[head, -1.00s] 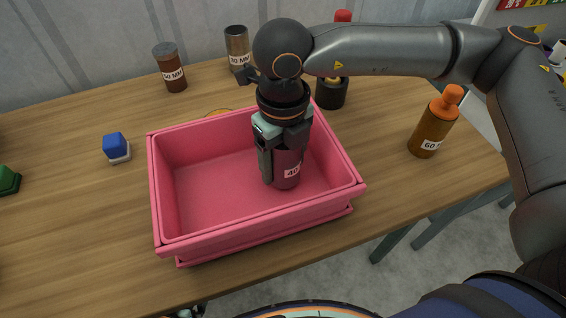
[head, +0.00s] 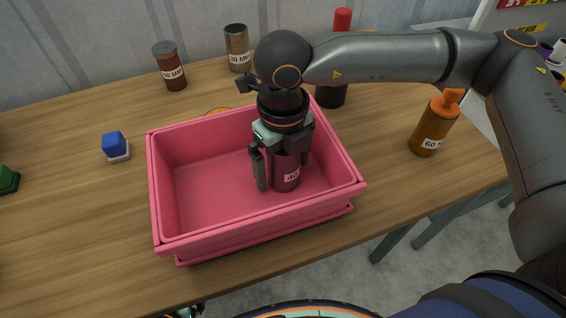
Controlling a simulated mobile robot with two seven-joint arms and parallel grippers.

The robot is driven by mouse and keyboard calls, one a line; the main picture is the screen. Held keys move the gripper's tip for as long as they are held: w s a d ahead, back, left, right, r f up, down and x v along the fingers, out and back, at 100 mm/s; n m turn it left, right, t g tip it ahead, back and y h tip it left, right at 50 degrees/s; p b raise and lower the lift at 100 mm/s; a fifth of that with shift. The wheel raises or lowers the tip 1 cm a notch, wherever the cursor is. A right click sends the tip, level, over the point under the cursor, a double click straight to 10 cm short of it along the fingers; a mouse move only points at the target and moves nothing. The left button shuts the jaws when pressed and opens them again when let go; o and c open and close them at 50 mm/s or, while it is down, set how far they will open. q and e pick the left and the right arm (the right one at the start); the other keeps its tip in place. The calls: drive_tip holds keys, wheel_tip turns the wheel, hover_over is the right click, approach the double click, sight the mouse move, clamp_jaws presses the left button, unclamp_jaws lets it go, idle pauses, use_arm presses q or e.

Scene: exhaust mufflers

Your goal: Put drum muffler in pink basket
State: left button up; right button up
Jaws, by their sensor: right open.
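The pink basket (head: 205,240) stands on the wooden table in the middle of the head view. A dark maroon drum muffler (head: 286,172) with a white label stands upright inside it, toward the right side. My right gripper (head: 280,168) is inside the basket just above and around the muffler. Its fingers are spread open, with a visible gap between the left finger and the muffler. The top of the muffler is hidden by the gripper. My left gripper is not in view.
Behind the basket stand a brown canister (head: 170,66), a grey-brown canister (head: 237,48) and a red-topped dark item (head: 341,22). An amber bottle (head: 434,125) is at right. A blue block (head: 114,145) and a green block (head: 7,180) lie left. The table between them is clear.

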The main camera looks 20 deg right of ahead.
wheel_tip(320, 180, up, 12)
drive_tip(key=shift+r+p, duration=0.2)
drive_tip(key=shift+p, duration=0.15)
drive_tip(key=shift+f, duration=0.1)
